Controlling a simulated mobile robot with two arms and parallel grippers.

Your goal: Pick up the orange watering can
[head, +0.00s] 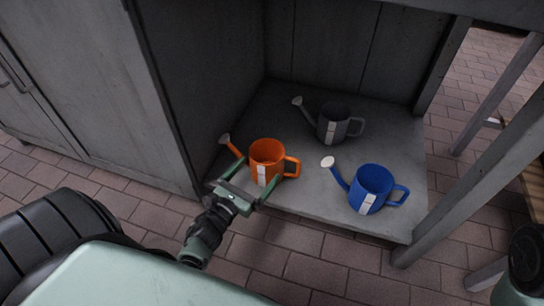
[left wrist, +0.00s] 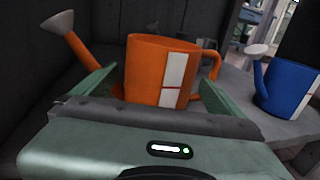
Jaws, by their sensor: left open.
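The orange watering can (head: 266,154) stands upright on the low grey shelf (head: 310,199), near its front left. It has a white label, a spout to the left and a handle to the right. My left gripper (head: 262,174) is open, with one finger on the spout side and one on the handle side of the can's body. In the left wrist view, the orange can (left wrist: 154,72) rises between the two fingers of the left gripper (left wrist: 150,88). Whether the fingers touch it cannot be told. My right gripper is not in view.
A blue watering can (head: 369,190) stands to the right on the same shelf. A dark grey watering can (head: 333,124) stands behind. A dark side panel (head: 205,80) bounds the shelf on the left, and a post (head: 480,180) on the right.

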